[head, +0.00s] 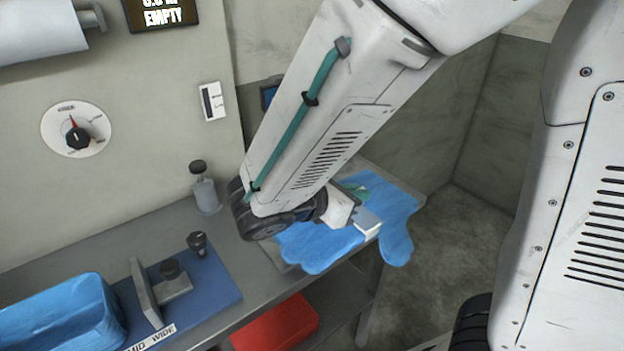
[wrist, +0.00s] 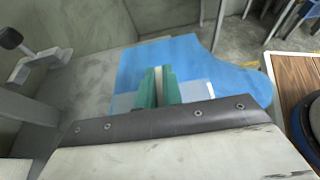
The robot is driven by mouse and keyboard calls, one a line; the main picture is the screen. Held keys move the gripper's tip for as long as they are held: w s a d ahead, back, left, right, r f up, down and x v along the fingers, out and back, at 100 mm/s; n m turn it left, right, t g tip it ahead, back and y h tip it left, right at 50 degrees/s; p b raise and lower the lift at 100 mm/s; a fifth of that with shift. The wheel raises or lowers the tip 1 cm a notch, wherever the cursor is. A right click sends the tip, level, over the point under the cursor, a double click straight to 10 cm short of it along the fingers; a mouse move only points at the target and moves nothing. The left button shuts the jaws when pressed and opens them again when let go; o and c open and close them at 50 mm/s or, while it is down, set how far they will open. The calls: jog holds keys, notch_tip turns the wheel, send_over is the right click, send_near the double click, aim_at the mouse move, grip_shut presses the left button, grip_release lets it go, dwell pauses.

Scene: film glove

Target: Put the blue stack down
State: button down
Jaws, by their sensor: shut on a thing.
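The blue stack (head: 398,212) is a flat, floppy, glove-shaped blue sheet or pile of sheets. In the head view it is at the right end of the grey bench (head: 222,237), part of it reaching past the bench's edge. My gripper (head: 362,208) is shut on it, and my arm hides part of it. In the wrist view the stack (wrist: 205,58) spreads out beyond the green fingers of my gripper (wrist: 158,86). I cannot tell whether its underside touches the bench.
A blue mat (head: 213,285) with a clamp-like fixture (head: 158,290) lies left on the bench, beside a blue tub-like block (head: 60,315). A small bottle (head: 205,190) stands by the wall. A red bin (head: 277,325) is below. The wrist view shows a wooden surface (wrist: 290,75) at right.

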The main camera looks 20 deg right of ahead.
jog(key=w, duration=0.5)
jog(key=w+f, duration=0.1)
jog(key=w, duration=1)
jog(key=shift+f, duration=2)
jog(key=shift+f, duration=0.15)
jog(key=c, duration=1.5)
grip_release()
jog(key=shift+c, duration=0.2)
